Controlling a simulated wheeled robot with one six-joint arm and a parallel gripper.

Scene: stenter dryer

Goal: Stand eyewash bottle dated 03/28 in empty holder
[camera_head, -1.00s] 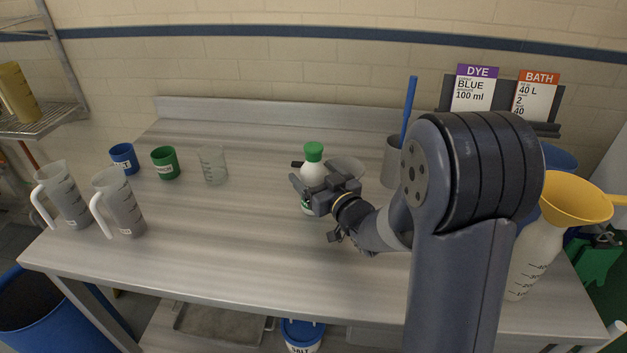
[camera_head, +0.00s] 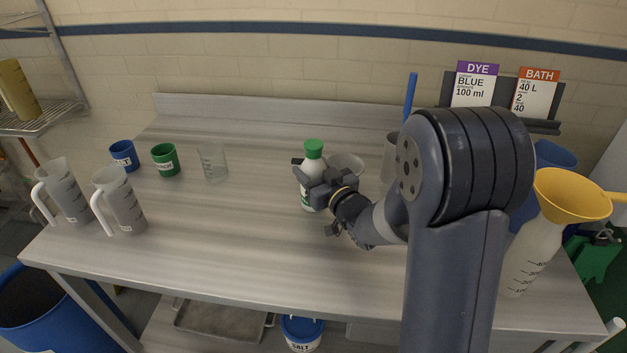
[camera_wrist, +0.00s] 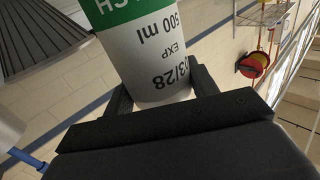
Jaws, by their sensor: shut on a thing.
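The eyewash bottle (camera_head: 313,159) is white with a green cap and stands upright over the middle of the metal table. In the wrist view its label (camera_wrist: 160,60) shows a green band, "500 ml", "EXP" and 03/28, upside down. My gripper (camera_head: 306,181) is shut on the bottle's body. In the wrist view my gripper's fingers (camera_wrist: 160,90) lie on either side of it. I cannot tell whether the bottle's base touches the table. I cannot make out an empty holder in either view.
On the metal table (camera_head: 220,240), a bowl (camera_head: 347,163) and a grey container (camera_head: 389,160) stand close behind the bottle. Cups (camera_head: 165,159) and clear jugs (camera_head: 119,200) stand left. A yellow funnel (camera_head: 572,197) tops a bottle at right. The front-middle is clear.

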